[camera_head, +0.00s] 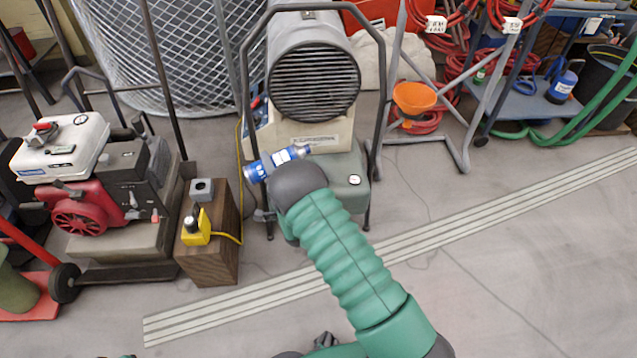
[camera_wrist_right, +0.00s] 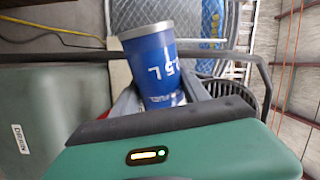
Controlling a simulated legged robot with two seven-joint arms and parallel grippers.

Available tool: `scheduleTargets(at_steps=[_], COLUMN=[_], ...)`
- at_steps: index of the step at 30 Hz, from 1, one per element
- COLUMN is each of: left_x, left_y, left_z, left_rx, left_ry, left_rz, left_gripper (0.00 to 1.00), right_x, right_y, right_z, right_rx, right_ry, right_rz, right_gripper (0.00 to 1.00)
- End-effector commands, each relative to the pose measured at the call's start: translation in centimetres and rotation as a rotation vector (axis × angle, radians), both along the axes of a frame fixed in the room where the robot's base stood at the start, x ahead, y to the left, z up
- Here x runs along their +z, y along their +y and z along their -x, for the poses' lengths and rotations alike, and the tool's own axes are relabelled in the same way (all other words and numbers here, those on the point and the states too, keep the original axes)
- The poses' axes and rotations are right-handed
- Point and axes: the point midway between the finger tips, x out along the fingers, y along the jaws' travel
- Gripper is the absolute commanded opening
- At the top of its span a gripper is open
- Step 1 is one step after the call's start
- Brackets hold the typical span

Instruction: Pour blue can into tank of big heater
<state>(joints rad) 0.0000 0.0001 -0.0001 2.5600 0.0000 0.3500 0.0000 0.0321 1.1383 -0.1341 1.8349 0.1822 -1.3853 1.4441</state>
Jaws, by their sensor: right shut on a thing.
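The blue can (camera_head: 262,168) is held tilted far over, close to lying on its side, in front of the big heater (camera_head: 312,75). My right gripper (camera_head: 283,165) is shut on it; my dark wrist hides most of the fingers in the head view. In the right wrist view the can (camera_wrist_right: 158,70) sits between the grey fingers, its silver rim toward the top. The heater's grey-green tank (camera_head: 350,168), with a round gauge, is low at the heater's front, partly behind my wrist. I cannot see its opening or any liquid.
A wooden block (camera_head: 210,245) with a yellow device and cable stands left of the heater. A red and white engine machine (camera_head: 85,185) is farther left. The heater's dark tube frame (camera_head: 378,95) rises on both sides. An orange funnel (camera_head: 415,98) hangs at right. Floor at right is clear.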

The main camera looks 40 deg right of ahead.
Motion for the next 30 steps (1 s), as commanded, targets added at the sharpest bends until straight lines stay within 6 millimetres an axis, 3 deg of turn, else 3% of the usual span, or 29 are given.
scheduleTargets(at_steps=[2,3,7,9,19,21,23,25,30], left_x=[-0.9,0.8,2.5,1.6,6.8,4.9,4.4,5.3,5.7], left_y=[0.0,0.0,0.0,0.0,0.0,0.0,0.0,0.0,0.0], left_z=[0.0,0.0,0.0,0.0,0.0,-0.1,0.0,0.1,0.0], left_rx=[0.000,0.000,0.000,0.000,0.000,0.000,0.000,0.000,0.000], left_ry=[0.000,0.001,-0.001,-0.001,0.000,-0.002,0.000,0.002,-0.001], left_rz=[0.000,0.000,0.000,0.000,0.000,0.000,0.000,0.000,0.000], left_gripper=[0.36,0.36,0.36,0.36,0.36,0.36,0.36,0.36,0.36], right_x=[-0.9,0.9,2.5,1.2,7.1,4.9,4.3,5.4,5.9], right_y=[-0.2,-1.0,-2.5,-3.7,-5.5,-5.8,-6.2,-6.5,-7.1], right_z=[0.0,0.1,0.5,0.8,1.2,1.3,1.3,1.4,1.5], right_rx=[0.005,-0.002,-0.003,-0.003,-0.002,0.001,-0.001,-0.002,-0.001], right_ry=[0.035,0.053,0.113,0.149,0.267,0.295,0.313,0.333,0.362], right_rz=[0.134,0.199,0.411,0.533,0.959,1.050,1.118,1.193,1.298], right_gripper=[0.07,0.07,0.07,0.07,0.07,0.07,0.07,0.07,0.07])
